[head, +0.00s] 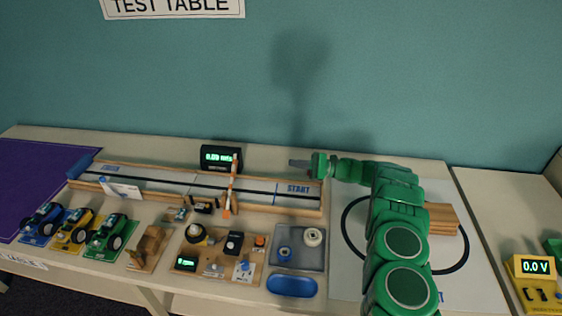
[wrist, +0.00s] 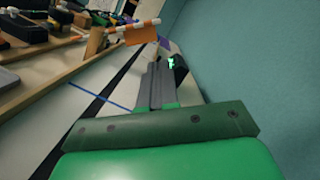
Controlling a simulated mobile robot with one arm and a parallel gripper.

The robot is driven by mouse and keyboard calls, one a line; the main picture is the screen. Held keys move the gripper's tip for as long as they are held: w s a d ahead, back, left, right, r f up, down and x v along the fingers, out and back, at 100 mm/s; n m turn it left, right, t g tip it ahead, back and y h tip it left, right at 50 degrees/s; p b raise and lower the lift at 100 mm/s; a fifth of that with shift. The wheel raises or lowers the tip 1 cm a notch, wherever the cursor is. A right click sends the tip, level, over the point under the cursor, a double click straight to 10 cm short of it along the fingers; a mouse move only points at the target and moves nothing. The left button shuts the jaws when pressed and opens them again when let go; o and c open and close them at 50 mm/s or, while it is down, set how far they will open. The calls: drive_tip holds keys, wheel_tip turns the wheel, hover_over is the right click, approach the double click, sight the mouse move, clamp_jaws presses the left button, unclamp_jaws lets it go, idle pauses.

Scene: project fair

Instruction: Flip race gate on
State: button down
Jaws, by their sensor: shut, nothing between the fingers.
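The race gate (head: 231,187), an orange and white striped bar, lies across the wooden-sided track. In the wrist view its striped bar and an orange flag (wrist: 141,34) show ahead of the fingers. My gripper (head: 292,162) is shut and empty at the back of the table, right of the gate and beyond the START end of the track. It points left and is apart from the gate. In the wrist view the closed fingers (wrist: 155,68) point toward a black display (wrist: 179,68) with green digits. I cannot make out a switch on the gate.
The black display box (head: 220,157) reading about 0.00 stands behind the track (head: 270,198). Several toy cars (head: 75,230), a wooden control board (head: 217,252) and a grey tray (head: 298,258) lie in front. A wooden block (head: 441,219) sits on the white mat behind my arm.

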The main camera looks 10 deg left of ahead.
drive_tip(key=s+a+r, duration=0.2)
drive_tip(key=a, duration=1.6)
drive_tip(key=shift+s+r, duration=0.2)
drive_tip(key=shift+r, duration=0.2)
drive_tip(key=shift+a, duration=0.1)
drive_tip(key=shift+r, duration=0.1)
drive_tip(key=s+r+n+g, duration=0.1)
drive_tip(key=s+r+n, duration=0.3)
drive_tip(key=shift+s+r+h, duration=0.15)
drive_tip(key=shift+h, duration=0.15)
